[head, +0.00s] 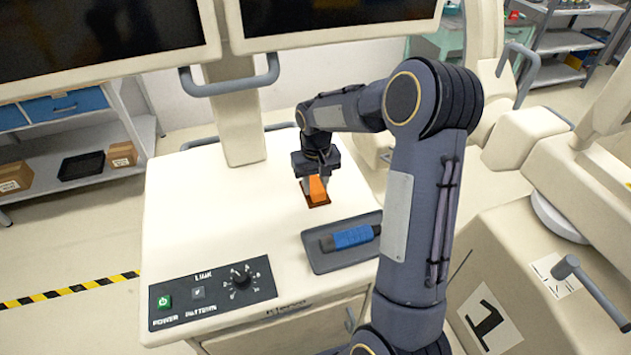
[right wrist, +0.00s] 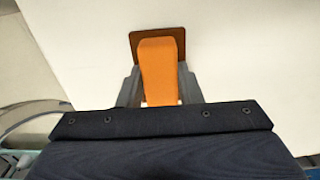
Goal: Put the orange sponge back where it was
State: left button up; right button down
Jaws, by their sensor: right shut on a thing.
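The orange sponge (head: 317,188) is upright between the fingers of my right gripper (head: 315,184), which is shut on it. In the right wrist view the sponge (right wrist: 158,70) stands between the two grey fingers (right wrist: 158,88). A thin brown square pad (head: 318,200) lies on the white cart top under the sponge. In the right wrist view the pad (right wrist: 140,38) shows around the sponge's far end. I cannot tell whether the sponge's lower end touches the pad. My left gripper is not in view.
A dark grey tray (head: 330,262) with a blue-gripped tool (head: 352,237) is just in front of the pad. A control panel (head: 213,291) with a knob and green button is at the cart's front left. The cart top left of the pad is clear. Monitors (head: 100,35) stand behind.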

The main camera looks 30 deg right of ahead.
aim_at(316, 185)
jog(key=c, duration=1)
grip_release()
jog(key=shift+r, duration=0.1)
notch_tip(316, 185, up, 11)
jog(key=b, duration=0.1)
jog(key=s+a+r+t+y, duration=0.1)
jog(key=s+a+r, duration=0.25)
jog(key=s, duration=0.35)
jog(key=s+a+f+t+y, duration=0.1)
jog(key=s+a, duration=0.2)
jog(key=s, duration=0.2)
jog(key=s+a+f+n+t+y, duration=0.1)
jog(key=s+a+t, duration=0.1)
jog(key=s+a, duration=0.2)
jog(key=s+a+f+t, duration=0.1)
jog(key=s+a+f, duration=0.1)
jog(key=s, duration=0.6)
jog(key=shift+s+a+n+y, duration=0.2)
jog(key=shift+a+n+y, duration=0.15)
jog(key=shift+a, duration=0.45)
